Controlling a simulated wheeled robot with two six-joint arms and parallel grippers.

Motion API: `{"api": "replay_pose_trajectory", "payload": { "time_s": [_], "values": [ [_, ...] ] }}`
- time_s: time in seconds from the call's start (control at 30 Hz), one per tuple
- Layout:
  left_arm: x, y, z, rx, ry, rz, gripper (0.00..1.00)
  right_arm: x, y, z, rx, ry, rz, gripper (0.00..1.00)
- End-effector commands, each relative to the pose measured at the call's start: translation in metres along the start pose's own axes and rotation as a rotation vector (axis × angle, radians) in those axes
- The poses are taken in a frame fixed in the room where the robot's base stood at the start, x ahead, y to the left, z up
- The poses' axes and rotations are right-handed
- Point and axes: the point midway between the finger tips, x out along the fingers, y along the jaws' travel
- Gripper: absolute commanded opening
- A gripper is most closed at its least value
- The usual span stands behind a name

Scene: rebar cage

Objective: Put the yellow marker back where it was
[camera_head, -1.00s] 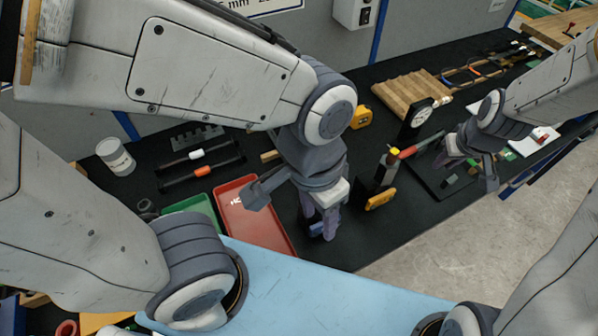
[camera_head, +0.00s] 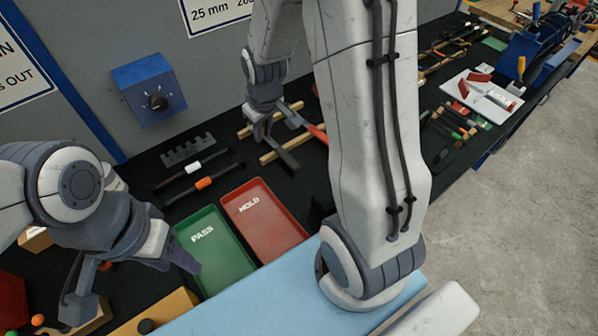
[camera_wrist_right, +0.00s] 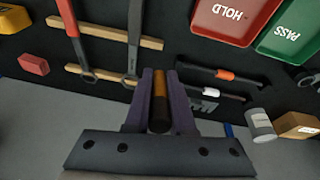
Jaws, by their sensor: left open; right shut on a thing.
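In the wrist view, my right gripper (camera_wrist_right: 160,76) is shut on a slim amber-yellow stick with a dark end, which looks like the yellow marker (camera_wrist_right: 160,88). In the head view, the right gripper (camera_head: 263,122) is at the back of the bench, near the wooden rails (camera_head: 285,148); the marker cannot be made out there. My left gripper (camera_head: 132,286) is at the lower left, its fingers wide apart and empty, left of the green PASS tray (camera_head: 215,262).
The red HOLD tray (camera_head: 265,225) lies right of the PASS tray. Two dark rods, one with an orange band (camera_head: 203,183), lie behind. Long tools, one red-handled (camera_wrist_right: 72,22), cross the rails. A yellow block (camera_head: 165,312) stands near the left gripper. A blue knob box (camera_head: 150,90) hangs on the wall.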

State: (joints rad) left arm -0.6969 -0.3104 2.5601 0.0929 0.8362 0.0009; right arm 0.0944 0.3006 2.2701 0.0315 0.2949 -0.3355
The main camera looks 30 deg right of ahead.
Motion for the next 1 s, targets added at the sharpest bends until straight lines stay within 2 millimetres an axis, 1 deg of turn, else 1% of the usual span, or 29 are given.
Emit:
{"api": "replay_pose_trajectory", "payload": {
  "time_s": [0.03, 0.1, 0.17, 0.2, 0.3, 0.33, 0.4, 0.47, 0.7, 0.87, 1.0],
  "values": [
    [0.007, 0.000, 0.000, 0.000, 0.000, 0.000, 0.50, 0.007, 0.021, 0.013, 0.051, -0.043, 0.004, 0.00],
    [0.012, -0.001, 0.001, 0.001, 0.000, 0.000, 0.50, 0.010, 0.046, 0.033, 0.117, -0.110, 0.002, 0.00],
    [0.016, -0.001, 0.001, 0.001, 0.000, 0.000, 0.50, 0.011, 0.067, 0.052, 0.173, -0.169, -0.003, 0.00],
    [0.018, -0.001, 0.001, 0.001, 0.000, 0.000, 0.50, 0.012, 0.079, 0.064, 0.210, -0.206, -0.008, 0.00],
    [0.023, -0.002, 0.001, 0.001, 0.000, 0.000, 0.50, 0.009, 0.101, 0.091, 0.286, -0.283, -0.022, 0.00],
    [0.024, -0.002, 0.001, 0.001, 0.000, 0.000, 0.50, 0.008, 0.106, 0.098, 0.303, -0.300, -0.026, 0.00],
    [0.024, -0.002, 0.001, 0.002, 0.000, 0.000, 0.50, 0.007, 0.113, 0.109, 0.332, -0.331, -0.035, 0.00],
    [0.024, -0.002, 0.001, 0.002, 0.000, 0.000, 0.50, 0.011, 0.116, 0.116, 0.345, -0.349, -0.041, 0.00],
    [0.018, -0.001, 0.001, 0.001, 0.000, 0.000, 0.50, 0.049, 0.112, 0.128, 0.347, -0.356, -0.044, 0.00],
    [0.017, -0.001, 0.001, 0.001, 0.000, 0.000, 0.50, 0.064, 0.111, 0.131, 0.344, -0.353, -0.043, 0.00],
    [0.014, -0.001, 0.001, 0.001, 0.000, 0.000, 0.50, 0.084, 0.109, 0.137, 0.344, -0.355, -0.044, 0.00]
  ]
}}
